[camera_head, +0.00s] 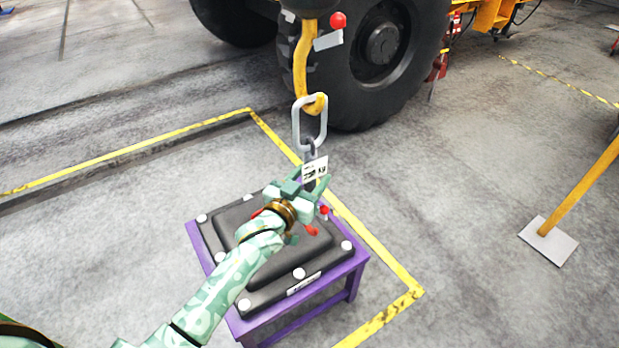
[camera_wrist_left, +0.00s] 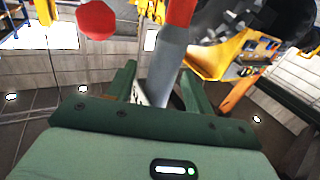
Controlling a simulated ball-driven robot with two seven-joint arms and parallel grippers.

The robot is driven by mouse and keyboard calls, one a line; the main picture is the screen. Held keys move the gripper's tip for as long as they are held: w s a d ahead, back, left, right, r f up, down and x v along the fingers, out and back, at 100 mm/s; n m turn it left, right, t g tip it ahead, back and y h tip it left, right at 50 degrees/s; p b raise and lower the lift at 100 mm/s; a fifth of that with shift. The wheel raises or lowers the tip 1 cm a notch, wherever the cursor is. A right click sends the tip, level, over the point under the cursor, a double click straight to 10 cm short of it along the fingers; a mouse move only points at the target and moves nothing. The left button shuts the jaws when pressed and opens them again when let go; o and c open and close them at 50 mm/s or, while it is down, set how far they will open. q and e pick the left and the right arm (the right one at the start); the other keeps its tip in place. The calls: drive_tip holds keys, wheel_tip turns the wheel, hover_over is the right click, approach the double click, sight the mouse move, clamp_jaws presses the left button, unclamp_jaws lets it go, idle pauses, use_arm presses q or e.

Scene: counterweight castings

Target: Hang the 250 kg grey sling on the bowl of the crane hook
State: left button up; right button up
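The yellow crane hook (camera_head: 301,70) hangs at the top centre of the head view. The pale grey top link (camera_head: 296,125) of the sling stands upright with the hook's bowl showing in its upper opening; I cannot tell whether its weight rests there. A white tag (camera_head: 315,170) and darker chain hang below the link. My left gripper (camera_head: 308,187) is at the chain beside the tag, fingers apart. In the left wrist view a grey sling part (camera_wrist_left: 168,65) stands between the green fingers, with a gap on the left side. My right gripper is out of view.
A black casting (camera_head: 232,216) with white knobs lies on a purple stand (camera_head: 355,262) below my left gripper. A large vehicle tyre (camera_head: 345,95) is close behind the hook. A yellow post with a grey foot (camera_head: 548,240) stands at the right. Yellow lines mark the floor.

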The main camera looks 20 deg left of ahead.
use_arm(q)
drive_tip(key=shift+s+f, duration=0.1)
drive_tip(key=shift+f, duration=0.05)
drive_tip(key=s+a, duration=0.3)
drive_tip(key=s, duration=1.3)
drive_tip(key=s+a+f+g+y, duration=0.1)
drive_tip(key=s+f+g, duration=0.3)
drive_tip(key=f, duration=1)
drive_tip(key=s+a+f+g+y, duration=0.1)
drive_tip(key=s+a+f+g, duration=0.3)
drive_tip(key=f, duration=1.1)
drive_tip(key=s+f+g+b, duration=0.2)
drive_tip(key=s+f+g, duration=0.2)
drive_tip(key=s+f, duration=0.7)
drive_tip(key=s+f+m+g+y+b, duration=0.1)
drive_tip(key=s+f+g+b, duration=0.2)
drive_tip(key=s+f, duration=0.9)
drive_tip(key=s+d+g, duration=0.1)
drive_tip(key=s, duration=0.4)
drive_tip(key=shift+s+f+m+g, duration=0.15)
drive_tip(key=shift+s+m+g, duration=0.15)
drive_tip(key=shift+g, duration=0.1)
